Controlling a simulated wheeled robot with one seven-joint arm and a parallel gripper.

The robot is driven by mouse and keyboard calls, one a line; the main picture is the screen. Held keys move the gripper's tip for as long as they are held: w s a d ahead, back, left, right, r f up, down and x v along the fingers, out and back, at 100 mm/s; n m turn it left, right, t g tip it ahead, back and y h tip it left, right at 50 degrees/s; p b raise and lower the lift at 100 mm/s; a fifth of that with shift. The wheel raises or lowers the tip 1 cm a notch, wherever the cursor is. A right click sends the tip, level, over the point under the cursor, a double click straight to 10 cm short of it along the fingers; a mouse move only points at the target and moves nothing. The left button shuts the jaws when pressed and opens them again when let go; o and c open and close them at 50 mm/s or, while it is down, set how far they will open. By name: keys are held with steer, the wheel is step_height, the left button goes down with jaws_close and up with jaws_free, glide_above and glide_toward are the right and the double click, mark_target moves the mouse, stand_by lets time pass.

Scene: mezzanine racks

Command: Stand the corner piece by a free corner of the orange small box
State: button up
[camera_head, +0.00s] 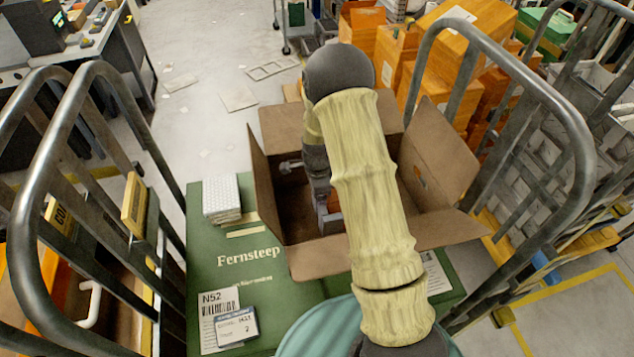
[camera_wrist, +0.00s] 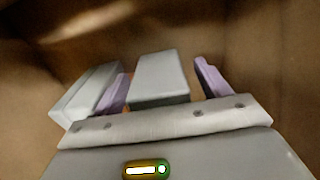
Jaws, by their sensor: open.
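My gripper (camera_head: 328,215) reaches down into an open brown cardboard box (camera_head: 318,262) in the head view. In the wrist view its two purple fingers (camera_wrist: 161,68) are apart. A pale grey block (camera_wrist: 160,72), perhaps the corner piece, shows between them; I cannot tell whether either finger touches it. A second pale grey block (camera_wrist: 85,95) lies just outside the left finger. In the head view a little orange shows low around my gripper; I cannot tell whether it is the orange small box. My arm hides much of the cardboard box's inside.
The cardboard box's flaps stand open around my arm. It rests on a green Fernsteep surface (camera_head: 225,275) between tubular metal rails (camera_head: 40,200). A white stack (camera_head: 228,197) and label cards (camera_head: 237,327) lie there. Orange boxes (camera_head: 440,85) stand behind on the right.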

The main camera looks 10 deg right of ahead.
step_height(320, 180, up, 17)
steer(key=b, duration=0.2)
steer(key=shift+b, duration=0.4)
steer(key=shift+r, duration=0.1)
steer(key=s+n+t, duration=0.1)
steer(key=s+n, duration=1.1)
steer(key=s, duration=0.1)
steer(key=s+n+t, duration=0.1)
steer(key=s+n, duration=0.5)
steer(key=shift+s+t, duration=0.2)
steer(key=shift+t, duration=0.1)
steer(key=shift+f, duration=0.2)
